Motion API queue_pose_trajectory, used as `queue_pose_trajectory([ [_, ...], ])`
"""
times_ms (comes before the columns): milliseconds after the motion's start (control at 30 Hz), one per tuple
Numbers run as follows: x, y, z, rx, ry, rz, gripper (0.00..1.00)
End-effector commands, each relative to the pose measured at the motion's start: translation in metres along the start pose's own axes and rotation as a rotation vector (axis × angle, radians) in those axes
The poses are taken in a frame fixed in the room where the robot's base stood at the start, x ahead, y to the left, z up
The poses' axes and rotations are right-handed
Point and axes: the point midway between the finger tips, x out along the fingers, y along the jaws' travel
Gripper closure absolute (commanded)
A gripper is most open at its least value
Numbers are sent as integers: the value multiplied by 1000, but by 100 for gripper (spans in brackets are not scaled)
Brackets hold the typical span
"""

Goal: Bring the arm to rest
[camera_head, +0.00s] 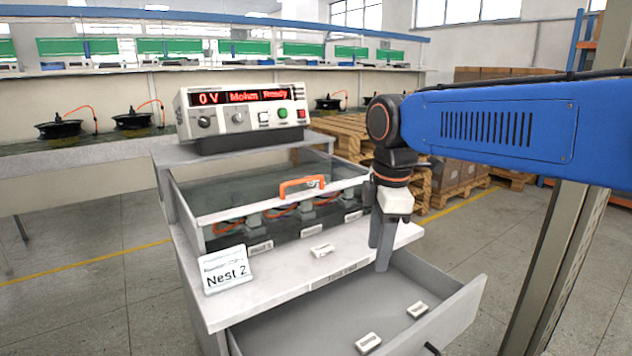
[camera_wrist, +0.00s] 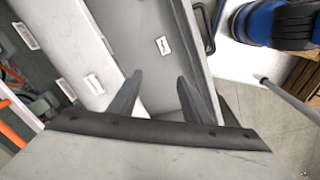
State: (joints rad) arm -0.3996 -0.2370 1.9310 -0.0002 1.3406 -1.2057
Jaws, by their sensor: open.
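My gripper (camera_head: 381,258) hangs with its fingers pointing down at the right front edge of the bench top, above the back of the open drawer. It is open and empty. In the wrist view its two dark fingers (camera_wrist: 158,90) are spread apart with nothing between them. My blue arm reaches in from the right in the head view.
The drawer (camera_head: 330,325) is pulled out and holds two small white parts (camera_head: 368,342), (camera_head: 417,309). Another white part (camera_head: 321,250) lies on the bench top near the Nest 2 sign (camera_head: 225,269). A clear-lidded box with an orange handle (camera_head: 301,186) stands behind, below the tester (camera_head: 245,112).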

Motion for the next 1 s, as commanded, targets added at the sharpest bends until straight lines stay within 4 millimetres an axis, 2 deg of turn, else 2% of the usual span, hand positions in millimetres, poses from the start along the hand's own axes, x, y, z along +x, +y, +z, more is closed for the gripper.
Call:
queue_pose_trajectory([
  [33,2,-11,15,81,4,17,56],
  [200,16,-47,59,403,26,78,56],
  [500,55,-116,120,965,91,180,56],
  [700,87,-160,148,1312,152,242,56],
  [800,101,-175,156,1442,179,263,56],
  [1000,115,-190,164,1570,209,284,56],
])
